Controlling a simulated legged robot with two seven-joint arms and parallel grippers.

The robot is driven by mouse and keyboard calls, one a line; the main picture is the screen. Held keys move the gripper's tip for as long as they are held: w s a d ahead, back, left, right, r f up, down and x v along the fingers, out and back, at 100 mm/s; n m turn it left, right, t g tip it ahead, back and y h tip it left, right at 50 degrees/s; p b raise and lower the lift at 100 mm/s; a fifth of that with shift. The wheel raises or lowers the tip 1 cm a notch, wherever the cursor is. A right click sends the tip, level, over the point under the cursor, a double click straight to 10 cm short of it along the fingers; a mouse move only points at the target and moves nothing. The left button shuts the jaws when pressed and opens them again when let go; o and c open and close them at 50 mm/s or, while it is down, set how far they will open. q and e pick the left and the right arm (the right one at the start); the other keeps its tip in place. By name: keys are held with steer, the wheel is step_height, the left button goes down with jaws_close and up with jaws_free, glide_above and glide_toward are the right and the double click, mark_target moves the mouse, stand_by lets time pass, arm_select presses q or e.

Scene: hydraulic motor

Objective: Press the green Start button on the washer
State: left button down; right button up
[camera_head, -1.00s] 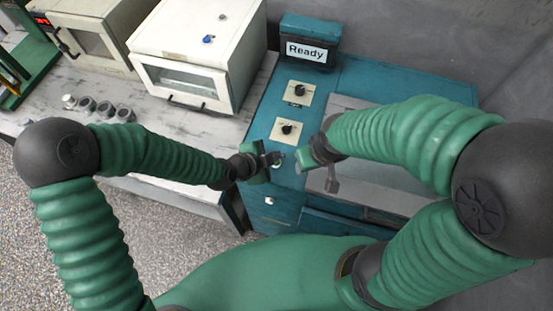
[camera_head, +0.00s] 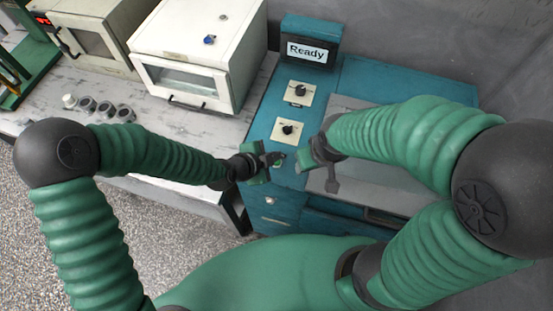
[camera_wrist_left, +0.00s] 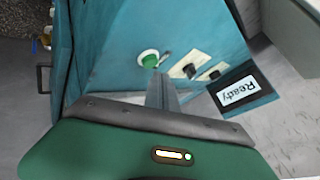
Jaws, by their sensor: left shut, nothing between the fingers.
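The washer (camera_head: 375,78) is a teal cabinet with a "Ready" sign (camera_head: 307,52) at its back. The green Start button (camera_wrist_left: 148,58) shows in the left wrist view, in a pale ring on the teal top. In the head view it is mostly hidden around the left gripper. My left gripper (camera_head: 278,158) is shut and empty over the washer's front left part. In the left wrist view its fingers (camera_wrist_left: 161,86) end just beside the button; I cannot tell if they touch. My right gripper (camera_head: 318,172) is close to its right; its jaws are unclear.
Two black knobs on cream plates (camera_head: 288,130) (camera_head: 300,91) lie behind the grippers. A white oven (camera_head: 200,50) stands to the left on a bench (camera_head: 160,140) with several small metal cups. My right arm covers much of the washer's right side.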

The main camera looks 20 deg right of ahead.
stand_by(0.4)
arm_select(q)
steer(key=shift+f+b, duration=0.35)
arm_select(e)
steer(key=shift+f, duration=0.4)
arm_select(q)
steer(key=shift+f+b, duration=0.4)
arm_select(e)
steer(key=shift+f, duration=0.35)
arm_select(q)
steer(key=shift+r+p, duration=0.6)
steer(key=shift+r, duration=0.2)
arm_select(e)
steer(key=shift+r, duration=0.6)
arm_select(q)
step_height(320, 180, up, 5)
steer(key=p, duration=0.4)
steer(key=shift+r, duration=0.1)
arm_select(e)
steer(key=v, duration=0.2)
steer(key=w+v, duration=0.1)
steer(key=shift+s+r, duration=0.2)
steer(key=shift+r, duration=0.3)
